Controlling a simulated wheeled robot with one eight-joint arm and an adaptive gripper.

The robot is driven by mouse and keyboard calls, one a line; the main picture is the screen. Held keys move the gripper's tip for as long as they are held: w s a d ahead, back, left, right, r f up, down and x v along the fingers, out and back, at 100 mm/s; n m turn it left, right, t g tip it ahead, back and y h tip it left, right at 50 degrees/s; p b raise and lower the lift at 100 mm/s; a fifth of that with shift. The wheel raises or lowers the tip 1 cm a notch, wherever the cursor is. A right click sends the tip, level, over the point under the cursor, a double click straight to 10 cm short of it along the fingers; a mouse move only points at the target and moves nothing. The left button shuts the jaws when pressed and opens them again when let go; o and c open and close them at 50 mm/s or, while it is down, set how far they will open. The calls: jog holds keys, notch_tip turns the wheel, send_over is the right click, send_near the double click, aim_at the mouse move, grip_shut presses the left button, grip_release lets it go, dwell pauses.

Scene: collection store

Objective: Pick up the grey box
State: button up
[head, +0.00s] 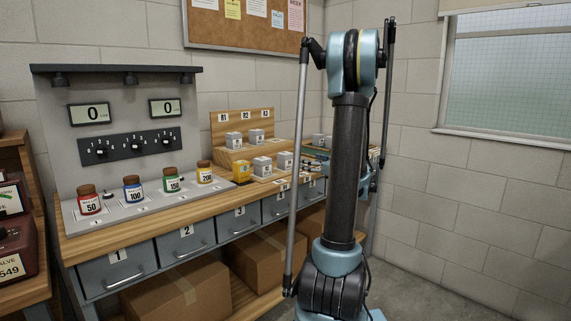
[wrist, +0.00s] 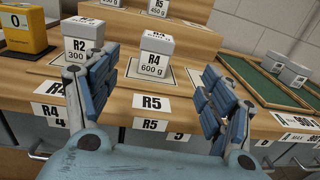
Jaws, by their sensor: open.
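Several small grey boxes with white labels stand on the wooden bench. In the wrist view a grey box marked R4 600 g (wrist: 152,58) stands upright on a square pad, beyond and between my fingers. A second grey box, R2 300 g (wrist: 82,35), stands to its left, partly behind my left finger. A third, R5 450 g (wrist: 156,8), sits on the raised step behind, cut by the top edge. My gripper (wrist: 156,72) is open and empty, its fingers spread on either side of the R4 box. In the head view my arm hides most of the gripper.
A yellow device showing 0 (wrist: 22,30) stands at the left. Green-lined trays (wrist: 262,82) and two more grey boxes (wrist: 288,72) are at the right. The wooden step (wrist: 205,38) rises behind the R4 box. Several jars (head: 132,187) stand farther left on the bench.

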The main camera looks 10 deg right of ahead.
send_near(285, 153)
jog(key=x, duration=0.4)
jog(key=shift+w+f, duration=0.15)
jog(key=shift+f, duration=0.1)
jog(key=shift+x, duration=2.7)
jog(key=shift+r, duration=0.1)
jog(key=shift+c, duration=0.6)
jog(key=c, duration=1.5)
jog(key=shift+c, duration=0.2)
jog(key=shift+r, duration=0.15)
